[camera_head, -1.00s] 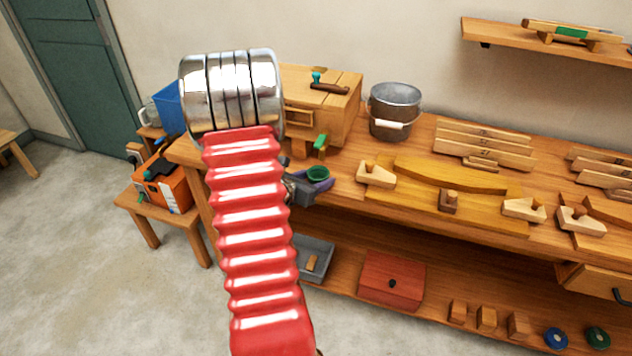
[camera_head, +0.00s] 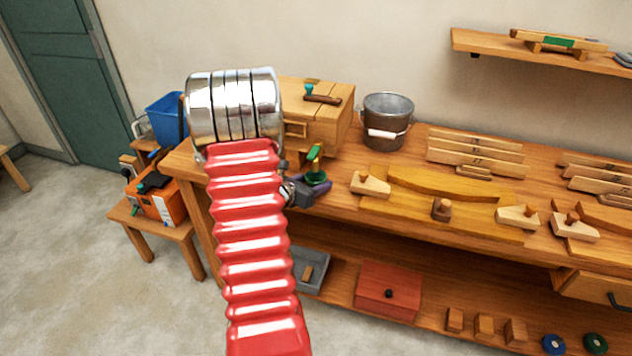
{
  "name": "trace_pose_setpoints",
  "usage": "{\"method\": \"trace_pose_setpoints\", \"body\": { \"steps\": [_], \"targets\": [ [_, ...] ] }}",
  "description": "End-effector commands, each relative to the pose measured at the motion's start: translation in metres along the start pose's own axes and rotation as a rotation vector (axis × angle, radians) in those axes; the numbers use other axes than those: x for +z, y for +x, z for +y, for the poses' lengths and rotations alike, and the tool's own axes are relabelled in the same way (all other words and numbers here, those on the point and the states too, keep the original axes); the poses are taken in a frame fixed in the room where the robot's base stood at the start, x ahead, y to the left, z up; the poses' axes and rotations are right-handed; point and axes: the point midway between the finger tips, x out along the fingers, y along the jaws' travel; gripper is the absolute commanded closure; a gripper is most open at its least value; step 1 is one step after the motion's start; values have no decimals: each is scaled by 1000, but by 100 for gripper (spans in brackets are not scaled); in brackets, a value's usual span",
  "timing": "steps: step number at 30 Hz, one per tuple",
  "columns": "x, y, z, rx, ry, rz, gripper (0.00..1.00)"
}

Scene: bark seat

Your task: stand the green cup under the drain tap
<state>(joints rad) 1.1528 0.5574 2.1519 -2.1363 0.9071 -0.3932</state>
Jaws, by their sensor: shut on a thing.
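The green cup (camera_head: 316,179) is at the front left of the workbench, held in my gripper (camera_head: 312,189). The gripper's dark jaws show beside and below the cup, shut on it; my red arm hides part of the gripper. The drain tap (camera_head: 315,156) is green and wooden and sticks out from the front of the wooden box (camera_head: 328,122). The cup appears right below the tap, whose lower end overlaps the cup's rim in the picture. I cannot tell whether the cup's base touches the bench or whether cup and tap touch.
A metal bucket (camera_head: 388,120) stands right of the box. Wooden planes and a yellow board (camera_head: 440,190) fill the bench (camera_head: 345,212) to the right. A grey tray (camera_head: 313,268) and red box (camera_head: 388,289) are on the lower shelf. An orange toolbox (camera_head: 160,200) stands at left.

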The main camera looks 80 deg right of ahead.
Motion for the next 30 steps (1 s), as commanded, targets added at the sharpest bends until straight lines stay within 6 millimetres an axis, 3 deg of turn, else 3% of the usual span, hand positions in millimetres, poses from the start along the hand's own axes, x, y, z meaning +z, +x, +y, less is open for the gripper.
{"method": "trace_pose_setpoints", "body": {
  "steps": [12, 13, 15, 21, 30],
  "targets": [
    [-4, 2, 0, -1, 0, 0, 74],
    [-4, 2, 0, 0, 0, -1, 50],
    [-4, 2, 0, 0, 0, 0, 45],
    [-4, 2, 0, 0, 0, 0, 31],
    [-4, 1, 0, 0, 0, 0, 30]
  ]
}}
